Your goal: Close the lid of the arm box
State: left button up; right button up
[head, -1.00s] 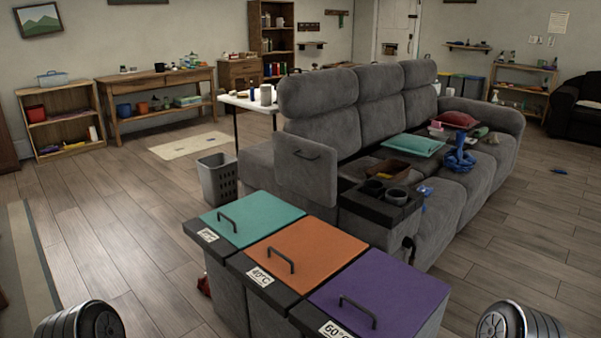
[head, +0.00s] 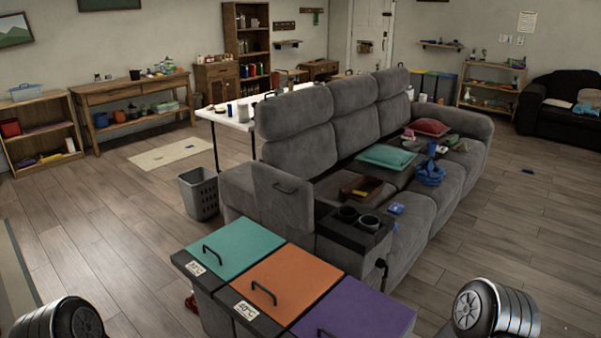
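The arm box is the near armrest of the grey sofa, with a dark top holding two cup holders (head: 355,228). An open brown compartment or tray (head: 363,189) shows just behind the cup holders. Parts of my two arms show at the bottom left and bottom right corners, apart from the sofa. Neither gripper is in view.
Three lidded bins, teal (head: 237,247), orange (head: 284,285) and purple (head: 358,310), stand between me and the armrest. A grey basket (head: 199,193) stands left of the sofa. A white table (head: 238,119) is behind it. Floor (head: 480,235) to the right is mostly clear.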

aim_at(288, 198)
jog(key=i+j, duration=0.45)
jog(key=i+j+z, duration=0.15)
jog(key=i+j, duration=0.7)
jog(key=j, duration=0.3)
jog(key=i+j+z, duration=0.1)
jog(key=i+j, duration=0.3)
jog(key=j, duration=0.15)
